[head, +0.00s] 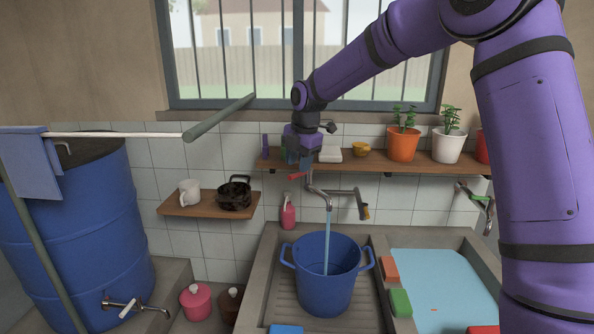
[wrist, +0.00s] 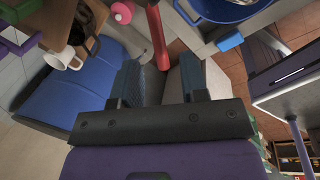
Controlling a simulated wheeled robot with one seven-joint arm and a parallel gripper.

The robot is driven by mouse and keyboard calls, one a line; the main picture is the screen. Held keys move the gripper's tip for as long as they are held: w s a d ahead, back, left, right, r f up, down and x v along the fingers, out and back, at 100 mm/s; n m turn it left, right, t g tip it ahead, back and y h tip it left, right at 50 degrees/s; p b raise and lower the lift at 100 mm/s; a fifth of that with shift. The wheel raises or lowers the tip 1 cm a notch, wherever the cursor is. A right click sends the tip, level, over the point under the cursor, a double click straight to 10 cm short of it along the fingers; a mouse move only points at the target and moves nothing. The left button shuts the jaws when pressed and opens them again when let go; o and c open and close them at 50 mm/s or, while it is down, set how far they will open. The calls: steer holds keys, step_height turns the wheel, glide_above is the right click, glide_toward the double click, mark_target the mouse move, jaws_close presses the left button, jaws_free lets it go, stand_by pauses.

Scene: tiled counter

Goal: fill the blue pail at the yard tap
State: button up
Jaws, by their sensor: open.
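The blue pail (head: 318,288) stands upright in the left sink basin under the tap (head: 322,192). A stream of water (head: 328,240) runs from the spout into it; I cannot tell the water level. The tap has a red handle (head: 297,177). My gripper (head: 299,163) is at the tap, just above this handle, pointing down. In the wrist view my gripper (wrist: 160,68) is open, with its fingers apart and a red bar (wrist: 156,38), apparently the handle, ahead of them. Contact with the handle is not clear. Part of the pail (wrist: 228,10) shows at the top.
A wooden shelf (head: 375,160) with potted plants runs behind the tap. A second tap (head: 478,196) stands over the water-filled right basin (head: 435,285). A large blue barrel (head: 75,235) and a small shelf (head: 210,204) with mug and pot are at left.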

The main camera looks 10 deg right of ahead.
step_height(320, 180, up, 7)
steer(key=s, duration=0.1)
steer(key=shift+d+r, duration=0.2)
steer(key=shift+d, duration=0.2)
steer(key=shift+s, duration=0.1)
stand_by(6.2)
